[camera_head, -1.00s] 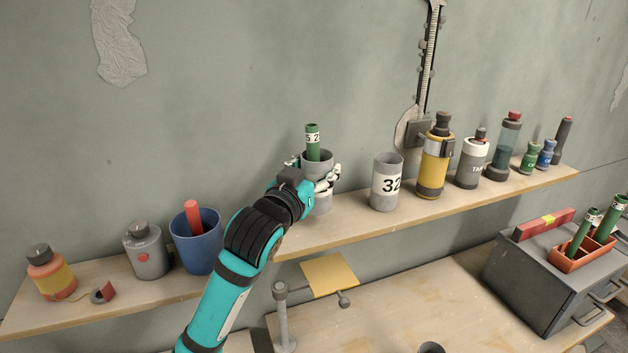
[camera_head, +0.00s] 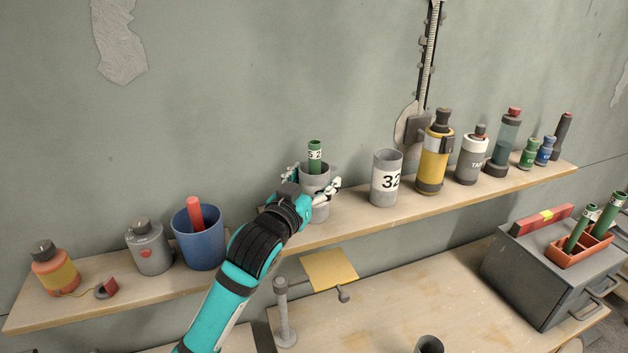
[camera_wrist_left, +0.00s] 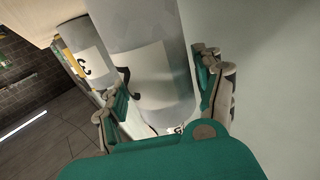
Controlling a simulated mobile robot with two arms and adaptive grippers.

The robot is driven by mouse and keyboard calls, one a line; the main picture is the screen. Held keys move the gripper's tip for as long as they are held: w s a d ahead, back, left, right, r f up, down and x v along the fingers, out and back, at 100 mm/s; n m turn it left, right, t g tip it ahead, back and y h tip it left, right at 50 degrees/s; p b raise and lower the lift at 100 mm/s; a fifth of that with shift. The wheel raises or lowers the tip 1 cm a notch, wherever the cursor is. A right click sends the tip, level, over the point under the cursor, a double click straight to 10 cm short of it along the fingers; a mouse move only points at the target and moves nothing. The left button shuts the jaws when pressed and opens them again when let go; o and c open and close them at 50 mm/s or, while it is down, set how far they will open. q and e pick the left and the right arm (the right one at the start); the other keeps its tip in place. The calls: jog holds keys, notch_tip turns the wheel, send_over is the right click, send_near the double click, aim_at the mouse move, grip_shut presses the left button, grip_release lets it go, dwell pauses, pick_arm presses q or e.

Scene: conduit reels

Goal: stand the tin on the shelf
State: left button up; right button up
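The grey tin (camera_head: 319,178) stands upright on the wooden shelf (camera_head: 350,213), its foot appearing to touch the board. A green labelled tube (camera_head: 315,152) sticks up out of it. My left gripper (camera_head: 314,184) is around the tin from the front, its fingers spread on both sides. In the left wrist view the tin (camera_wrist_left: 165,98) is between the fingers (camera_wrist_left: 163,98), with a gap at the right finger. A white label with part of a dark figure shows there. The arm hides part of the tin's left side in the head view. My right gripper is out of view.
A grey tin marked 32 (camera_head: 386,168) stands right of the gripper, then a yellow bottle (camera_head: 433,160) and several other containers. A blue cup (camera_head: 199,240) stands to the left. Shelf between the two tins is clear. A small yellow plate on a stand (camera_head: 330,270) is below.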

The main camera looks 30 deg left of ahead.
pick_arm(q)
jog(key=shift+o, duration=0.3)
jog(key=shift+r, duration=0.15)
jog(key=s, duration=0.3)
jog(key=s+b, duration=0.1)
jog(key=s, duration=0.1)
jog(key=s+b, duration=0.1)
jog(key=s, duration=0.2)
jog(key=shift+s+d, duration=0.25)
jog(key=shift+s, duration=0.1)
jog(key=s+p, duration=0.3)
jog(key=p, duration=0.4)
jog(key=shift+s+d, duration=0.1)
jog(key=shift+s, duration=0.1)
